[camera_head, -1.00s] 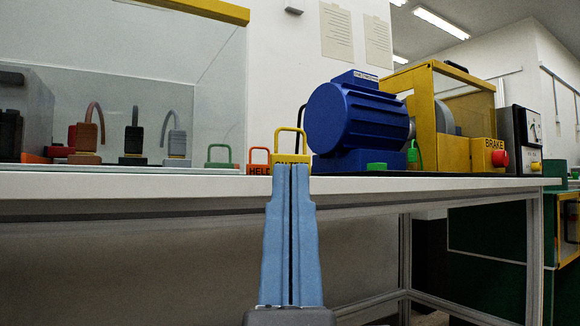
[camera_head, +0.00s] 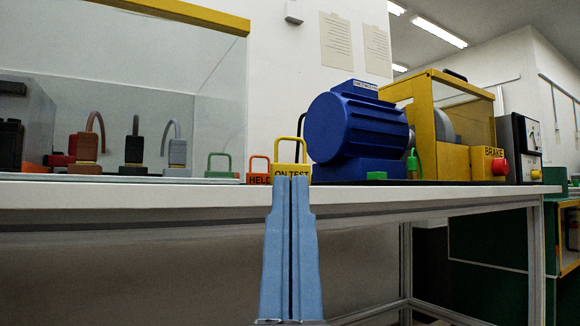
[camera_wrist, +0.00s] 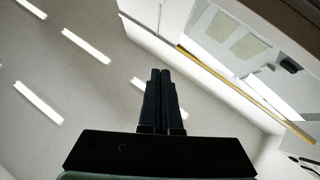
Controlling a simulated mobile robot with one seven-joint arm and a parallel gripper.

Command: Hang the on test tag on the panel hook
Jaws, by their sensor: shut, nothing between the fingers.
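The yellow on test tag (camera_head: 292,171) stands on the bench top, with its yellow loop upright and its black lettering facing me. My gripper (camera_head: 291,180) is shut and empty, pointing up in front of the bench edge. Its tips overlap the lower edge of the tag in the head view; I cannot tell whether they touch it. In the wrist view my gripper (camera_wrist: 160,74) shows closed fingers against the ceiling, with no tag there. I cannot make out the panel hook for certain in either view.
An orange held tag (camera_head: 259,179) and a green tag (camera_head: 219,174) stand left of the yellow one. A blue motor (camera_head: 355,130) and a yellow guard with a brake box (camera_head: 487,163) stand right. A clear screen (camera_head: 215,100) is at left. The bench front edge (camera_head: 150,195) runs across.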

